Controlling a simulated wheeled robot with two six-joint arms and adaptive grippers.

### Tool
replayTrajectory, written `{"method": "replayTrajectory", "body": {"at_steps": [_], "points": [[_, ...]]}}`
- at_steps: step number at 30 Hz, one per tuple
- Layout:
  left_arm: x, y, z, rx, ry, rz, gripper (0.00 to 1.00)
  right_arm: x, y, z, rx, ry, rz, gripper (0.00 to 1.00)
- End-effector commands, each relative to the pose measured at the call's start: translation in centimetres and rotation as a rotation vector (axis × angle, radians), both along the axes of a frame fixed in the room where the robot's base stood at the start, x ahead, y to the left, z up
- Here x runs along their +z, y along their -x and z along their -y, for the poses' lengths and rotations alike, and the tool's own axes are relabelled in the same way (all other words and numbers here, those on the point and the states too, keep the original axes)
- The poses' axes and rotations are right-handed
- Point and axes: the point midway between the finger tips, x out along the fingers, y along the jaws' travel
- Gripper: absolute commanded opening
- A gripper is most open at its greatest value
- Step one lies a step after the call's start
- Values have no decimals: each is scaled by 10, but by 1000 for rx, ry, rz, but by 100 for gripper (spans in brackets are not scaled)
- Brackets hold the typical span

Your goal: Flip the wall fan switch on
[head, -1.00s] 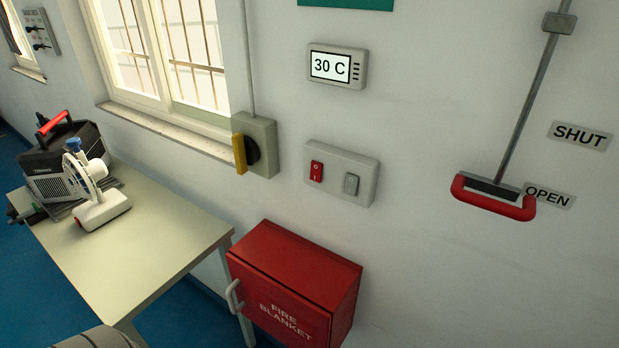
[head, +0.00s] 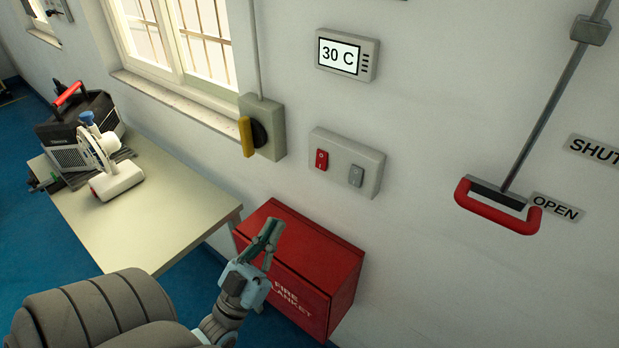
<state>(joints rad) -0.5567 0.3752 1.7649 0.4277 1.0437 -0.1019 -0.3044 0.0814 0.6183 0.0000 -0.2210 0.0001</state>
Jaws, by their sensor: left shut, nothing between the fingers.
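A grey switch box (head: 369,152) is fixed to the wall right of the window. It carries a red rocker switch (head: 321,160) on its left and a grey rocker switch (head: 356,176) on its right. No label tells which one is for the fan, and no wall fan is in view. My left gripper (head: 270,232) is shut and empty, pointing up in front of the red fire blanket cabinet. It is below and to the left of the switch box, apart from it. My right gripper is not in view.
A rotary isolator with a yellow handle (head: 246,136) is left of the switch box. A thermostat reading 30 C (head: 346,55) is above. The fire blanket cabinet (head: 330,262) juts out below. A red pull handle (head: 497,216) hangs at right. A table (head: 165,220) holds equipment.

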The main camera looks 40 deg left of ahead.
Motion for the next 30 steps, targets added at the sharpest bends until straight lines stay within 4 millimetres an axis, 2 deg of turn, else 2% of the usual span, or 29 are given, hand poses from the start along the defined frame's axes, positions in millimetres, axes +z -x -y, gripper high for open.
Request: {"method": "replayTrajectory", "body": {"at_steps": [13,18,21,30], "points": [[60,-70,-2,2,-1,3,0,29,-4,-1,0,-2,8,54],[53,-97,-3,4,-1,1,0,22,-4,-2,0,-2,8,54],[52,-106,-3,4,0,-1,0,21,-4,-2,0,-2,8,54],[51,-110,-3,3,0,-2,0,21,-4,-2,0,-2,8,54]]}}
